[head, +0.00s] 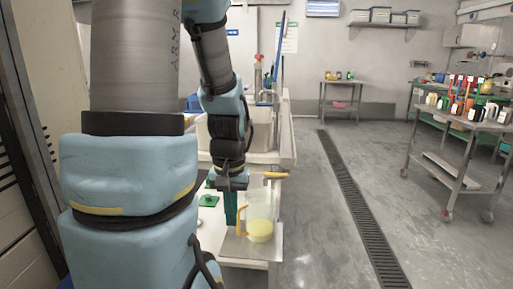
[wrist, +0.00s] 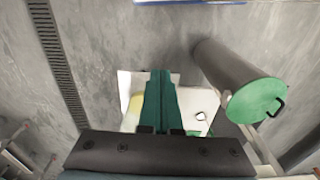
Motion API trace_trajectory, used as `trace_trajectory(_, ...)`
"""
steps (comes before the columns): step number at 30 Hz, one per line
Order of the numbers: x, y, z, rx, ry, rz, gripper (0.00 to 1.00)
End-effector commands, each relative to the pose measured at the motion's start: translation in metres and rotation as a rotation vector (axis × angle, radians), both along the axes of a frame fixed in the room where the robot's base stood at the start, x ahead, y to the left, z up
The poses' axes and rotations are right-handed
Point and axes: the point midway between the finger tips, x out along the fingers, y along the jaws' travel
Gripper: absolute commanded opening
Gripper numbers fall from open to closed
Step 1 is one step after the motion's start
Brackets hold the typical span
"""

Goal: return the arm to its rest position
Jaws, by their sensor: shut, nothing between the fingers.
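My arm reaches down in the head view, and my gripper (head: 231,222) points downward with its teal fingers together and nothing between them. In the wrist view my gripper (wrist: 158,75) also shows its fingers closed. In the head view a clear jug (head: 260,212) with a yellow handle and pale yellow contents stands upright on a small light table (head: 268,247), just right of the fingers. I cannot tell whether the fingers touch the jug. In the wrist view a yellow patch (wrist: 135,103) shows left of the fingers, mostly hidden by them.
A green item (head: 209,200) lies left of the fingers. A grey cylinder with a green lid (wrist: 256,100) stands to the right in the wrist view. A cart with bottles (head: 463,125) is at the right. The floor around the drain grate (head: 357,205) is clear.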

Motion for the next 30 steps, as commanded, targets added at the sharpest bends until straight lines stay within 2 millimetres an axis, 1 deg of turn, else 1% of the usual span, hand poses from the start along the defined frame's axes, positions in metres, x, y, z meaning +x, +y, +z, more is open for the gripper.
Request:
trace_trajectory(5,-0.008,0.010,0.020,-0.034,-0.119,0.033,0.00)
trace_trajectory(6,-0.006,0.008,0.033,-0.033,-0.111,0.028,0.00)
trace_trajectory(11,-0.006,0.008,0.062,-0.032,-0.108,0.027,0.00)
trace_trajectory(14,-0.006,0.008,0.083,-0.032,-0.107,0.027,0.00)
trace_trajectory(18,-0.006,0.008,0.118,-0.032,-0.106,0.027,0.00)
trace_trajectory(21,-0.006,0.008,0.139,-0.032,-0.106,0.027,0.00)
trace_trajectory(25,-0.006,0.008,0.153,-0.032,-0.106,0.027,0.00)
trace_trajectory(30,-0.006,0.008,0.155,-0.031,-0.105,0.027,0.00)
